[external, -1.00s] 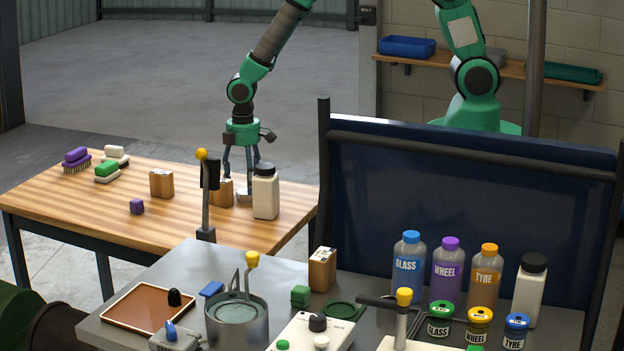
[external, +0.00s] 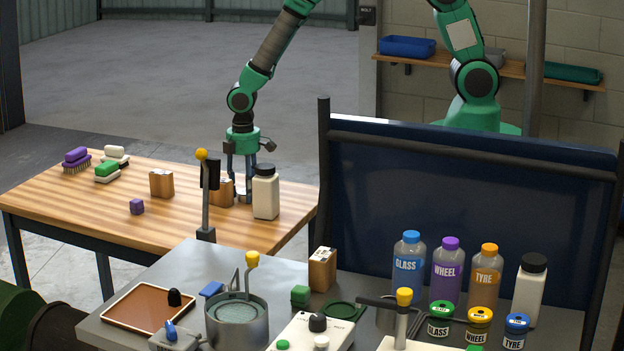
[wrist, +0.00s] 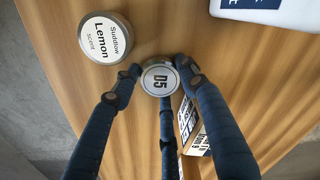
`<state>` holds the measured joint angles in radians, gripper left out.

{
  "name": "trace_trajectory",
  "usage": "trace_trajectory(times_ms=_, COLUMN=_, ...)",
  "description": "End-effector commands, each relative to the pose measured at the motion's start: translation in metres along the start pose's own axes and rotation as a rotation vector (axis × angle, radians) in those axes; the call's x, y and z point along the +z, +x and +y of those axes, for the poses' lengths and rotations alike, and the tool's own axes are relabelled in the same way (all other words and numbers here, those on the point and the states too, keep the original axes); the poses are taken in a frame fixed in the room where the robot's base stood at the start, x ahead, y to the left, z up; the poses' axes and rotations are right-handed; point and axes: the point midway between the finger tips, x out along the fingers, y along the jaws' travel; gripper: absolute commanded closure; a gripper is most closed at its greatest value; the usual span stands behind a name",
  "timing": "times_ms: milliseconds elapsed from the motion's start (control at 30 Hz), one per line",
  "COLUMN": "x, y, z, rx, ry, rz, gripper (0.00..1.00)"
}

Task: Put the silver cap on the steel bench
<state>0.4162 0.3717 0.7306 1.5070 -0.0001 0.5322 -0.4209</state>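The silver cap (wrist: 154,80), a small round disc marked D5, stands on the wooden table in the wrist view. My gripper (wrist: 160,75) points down with its dark fingers drawn in around the cap, fingertips against its rim. In the external view my gripper (external: 243,196) is low at the table, between a cardboard box and a white bottle, which partly hide the fingertips and the cap. The steel bench (external: 200,258) is the grey surface in the foreground, apart from the wooden table.
A Lemon scent tin (wrist: 106,38) sits left of the cap. A white bottle with black lid (external: 266,197) and a cardboard box (external: 222,192) stand close by. The bench carries a tray (external: 140,312), a steel pot (external: 237,325) and several bottles. A dark panel (external: 450,190) rises behind it.

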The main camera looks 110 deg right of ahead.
Motion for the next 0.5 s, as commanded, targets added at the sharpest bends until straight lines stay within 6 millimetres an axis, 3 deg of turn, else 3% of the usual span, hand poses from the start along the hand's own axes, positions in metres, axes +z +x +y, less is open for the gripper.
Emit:
trace_trajectory(times_ms=167, x=-0.0001, y=-0.0001, z=0.0001, rx=0.0, ry=0.0, rz=0.0, gripper=0.87)
trace_trajectory(times_ms=500, x=-0.0003, y=-0.0046, z=0.0001, rx=0.0, ry=0.0, rz=0.001, gripper=0.88)
